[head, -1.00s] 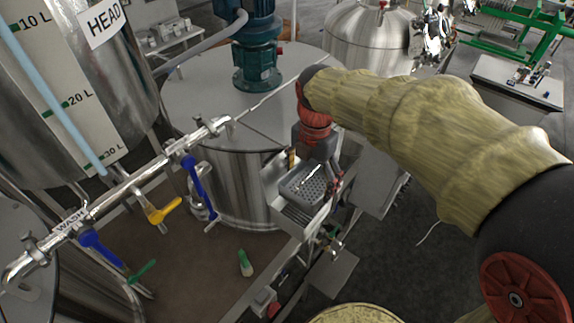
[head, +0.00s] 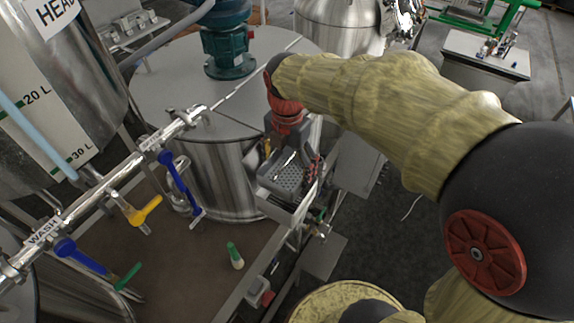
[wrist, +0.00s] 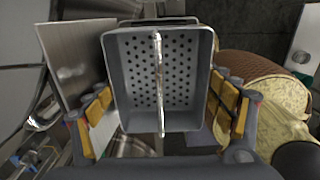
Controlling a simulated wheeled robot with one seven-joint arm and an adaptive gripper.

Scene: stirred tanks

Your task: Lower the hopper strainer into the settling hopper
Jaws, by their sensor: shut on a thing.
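The hopper strainer is a dark grey, box-shaped basket with a perforated floor and a bright bar across it. It shows in the head view (head: 287,179) and fills the middle of the wrist view (wrist: 130,75). My gripper (wrist: 160,110) is shut on the strainer, with yellow-padded fingers at its left and right sides. In the head view my gripper (head: 302,163) is small and partly hidden by the arm. The settling hopper, a steel box (head: 284,211), appears just below the strainer at the bench edge. Its inside is hidden, and I cannot tell whether the strainer touches it.
A large steel tank (head: 215,175) stands directly left of the hopper. A pipe with blue and yellow valve handles (head: 110,185) crosses the left side. A green-capped bottle (head: 235,256) stands on the brown bench top (head: 190,270).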

